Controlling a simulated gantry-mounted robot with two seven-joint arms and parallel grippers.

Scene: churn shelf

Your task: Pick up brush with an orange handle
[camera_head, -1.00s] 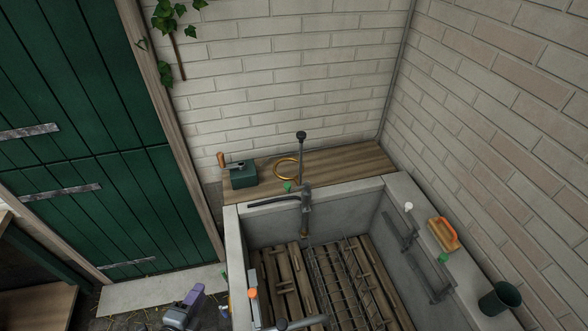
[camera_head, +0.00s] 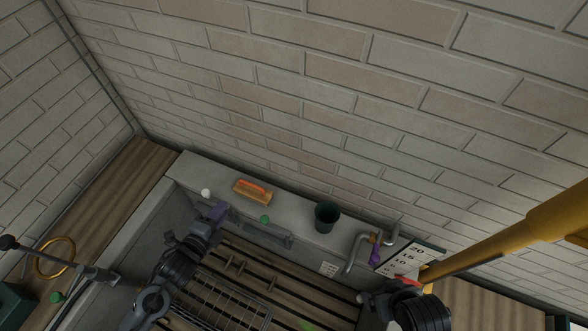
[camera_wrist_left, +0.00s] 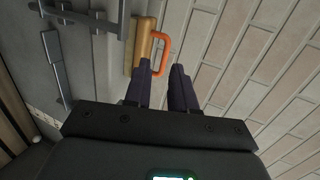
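The brush (camera_head: 252,193) lies on the sink's stone ledge by the brick wall. It has a tan block and an orange loop handle. In the left wrist view the brush (camera_wrist_left: 142,45) lies just beyond the fingertips, with its orange handle on the right side. My left gripper (camera_head: 218,210) is over the sink, left of and nearer than the brush.
A dark green cup (camera_head: 326,217), a green knob (camera_head: 264,219) and a white ball (camera_head: 206,193) are on or near the ledge. Bent grey pipes (camera_head: 352,255) and a number card (camera_head: 408,258) stand farther right. The brick wall closes off the back.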

